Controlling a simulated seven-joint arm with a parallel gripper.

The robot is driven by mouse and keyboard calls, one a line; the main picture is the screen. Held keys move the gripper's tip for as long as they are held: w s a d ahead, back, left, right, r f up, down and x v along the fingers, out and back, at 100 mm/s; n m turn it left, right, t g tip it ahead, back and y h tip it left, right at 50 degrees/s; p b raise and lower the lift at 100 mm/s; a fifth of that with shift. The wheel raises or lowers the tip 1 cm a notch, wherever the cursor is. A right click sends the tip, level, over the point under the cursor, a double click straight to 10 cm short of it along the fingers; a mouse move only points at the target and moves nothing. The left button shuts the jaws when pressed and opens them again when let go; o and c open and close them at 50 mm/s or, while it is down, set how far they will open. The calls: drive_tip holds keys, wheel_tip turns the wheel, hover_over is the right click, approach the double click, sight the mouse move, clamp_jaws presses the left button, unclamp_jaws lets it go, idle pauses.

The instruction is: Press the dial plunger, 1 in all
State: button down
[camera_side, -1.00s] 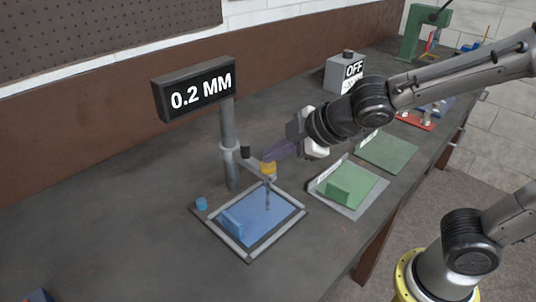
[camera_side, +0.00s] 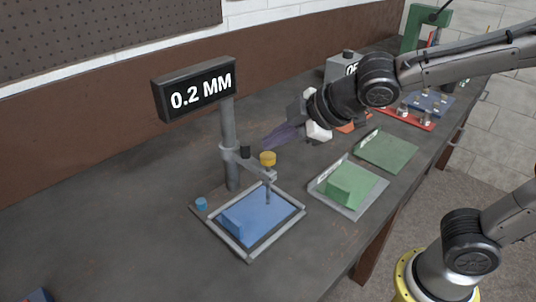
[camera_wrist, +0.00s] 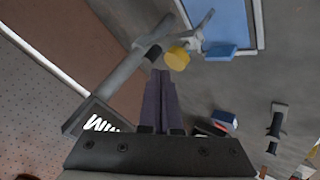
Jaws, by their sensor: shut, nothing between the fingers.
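The dial plunger has a yellow cap (camera_side: 267,158) on a small arm of the grey post (camera_side: 228,135). Its thin stem reaches down over the blue plate (camera_side: 262,215) in a framed base. A black sign (camera_side: 194,89) on the post reads "0.2 MM". My gripper (camera_side: 268,146) is shut and empty, a little above the yellow cap in the side view and apart from it. In the wrist view the shut fingers (camera_wrist: 162,76) point toward the yellow cap (camera_wrist: 177,58), with a gap between them.
A green block (camera_side: 346,190) sits on a grey tray to the right of the gauge. A green mat (camera_side: 387,150) lies behind it. A box (camera_side: 343,66) with a partly hidden sign stands at the back. The bench left of the gauge is mostly clear.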

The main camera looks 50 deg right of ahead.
drive_tip(key=shift+r, duration=2.55)
drive_tip(key=shift+d, duration=0.1)
drive_tip(key=s+d+m+h, duration=0.2)
drive_tip(key=s+d+m, duration=0.4)
drive_tip(key=d, duration=0.5)
drive_tip(key=s+f+m+g, duration=0.3)
drive_tip(key=s+f+m, duration=0.2)
drive_tip(key=s, duration=0.8)
wheel_tip(320, 180, down, 3)
drive_tip(key=shift+s+d+f, duration=0.1)
drive_tip(key=shift+s+d, duration=0.05)
drive_tip(key=shift+d, duration=0.25)
